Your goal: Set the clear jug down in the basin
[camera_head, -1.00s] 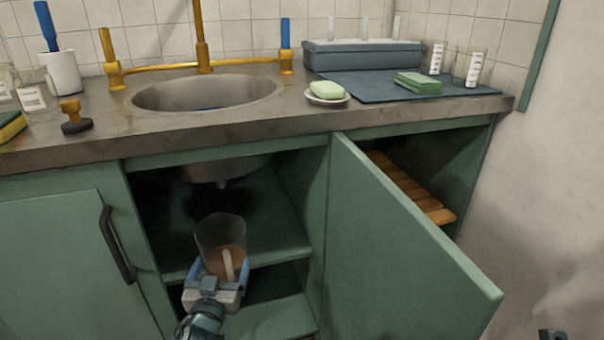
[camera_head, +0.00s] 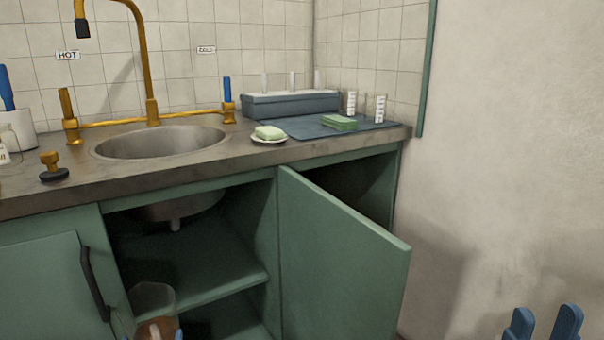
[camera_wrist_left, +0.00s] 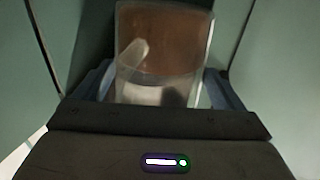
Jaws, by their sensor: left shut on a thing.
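The clear jug (camera_head: 153,299), with brown contents and a pale handle or stick, is at the bottom left of the head view, in front of the open cabinet. It fills the upper middle of the left wrist view (camera_wrist_left: 165,50). My left gripper (camera_wrist_left: 160,92) is shut on the jug, a finger at each side; in the head view only blue bits of it show. The basin (camera_head: 160,145) is a round grey sink set in the counter, higher than the jug. My right gripper (camera_head: 543,326) is at the bottom right, fingers apart and empty.
The open cabinet door (camera_head: 340,255) juts out right of the jug. A gold tap (camera_head: 145,60) arches above the basin. The counter (camera_head: 110,185) holds a soap dish (camera_head: 268,139), a dark mat (camera_head: 300,127) and a gold-topped stopper (camera_head: 53,170).

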